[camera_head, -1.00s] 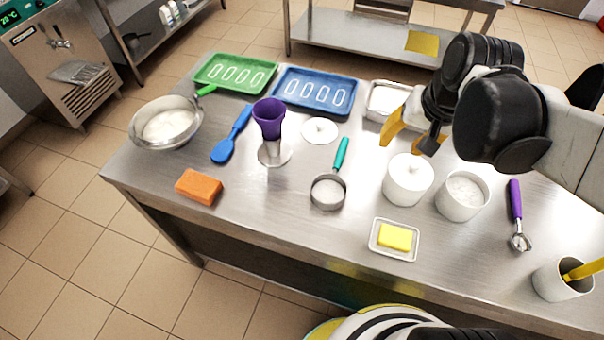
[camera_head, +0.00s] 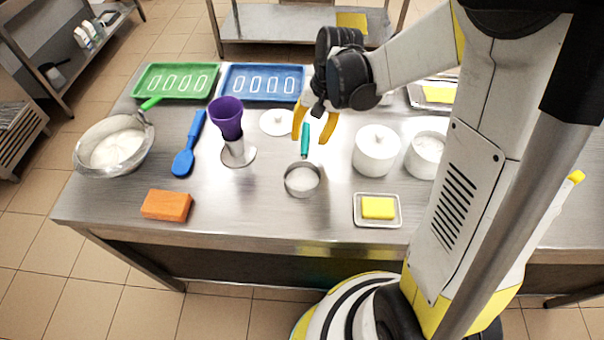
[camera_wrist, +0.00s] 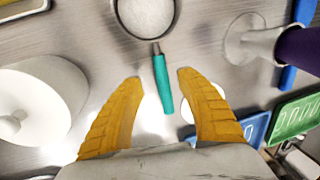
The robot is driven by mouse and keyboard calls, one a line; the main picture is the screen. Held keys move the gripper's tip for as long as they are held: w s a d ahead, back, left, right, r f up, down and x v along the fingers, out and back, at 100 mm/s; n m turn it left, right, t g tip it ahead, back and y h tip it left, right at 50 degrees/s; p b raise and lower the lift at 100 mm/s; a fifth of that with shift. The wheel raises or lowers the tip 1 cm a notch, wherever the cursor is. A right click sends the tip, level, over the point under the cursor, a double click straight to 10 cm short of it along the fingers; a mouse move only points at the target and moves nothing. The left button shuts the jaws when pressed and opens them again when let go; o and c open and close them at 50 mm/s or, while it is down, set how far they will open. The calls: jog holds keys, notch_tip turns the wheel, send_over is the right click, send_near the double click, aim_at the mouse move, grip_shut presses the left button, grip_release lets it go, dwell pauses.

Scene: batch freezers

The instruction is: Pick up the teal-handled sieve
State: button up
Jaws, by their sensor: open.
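The teal-handled sieve (camera_head: 302,180) lies on the steel table in the head view, its round bowl toward the front edge and its teal handle (camera_head: 306,140) pointing back. In the wrist view the sieve's bowl (camera_wrist: 146,14) is at the top, with the teal handle (camera_wrist: 162,82) running down from it. My gripper (camera_head: 312,124) is open and empty, above the handle end. In the wrist view its yellow fingers (camera_wrist: 160,82) stand on both sides of the handle's line, apart from it. The height gap is hard to tell.
A purple cup in a metal stand (camera_head: 228,120) is left of the sieve. A lidded white pot (camera_head: 376,152) is right of it, and a butter dish (camera_head: 378,222) is front right. A white lid (camera_head: 276,122) lies just behind left. An orange sponge (camera_head: 166,205) is at front left.

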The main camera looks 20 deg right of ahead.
aim_at(306, 142)
jog(key=f, duration=0.1)
jog(key=f+b, duration=0.1)
jog(key=f, duration=0.1)
jog(key=w+a+f+b, duration=0.1)
jog(key=f, duration=0.1)
jog(key=shift+r, duration=0.1)
jog(key=shift+c, duration=0.5)
grip_shut()
jog(key=shift+r, duration=0.1)
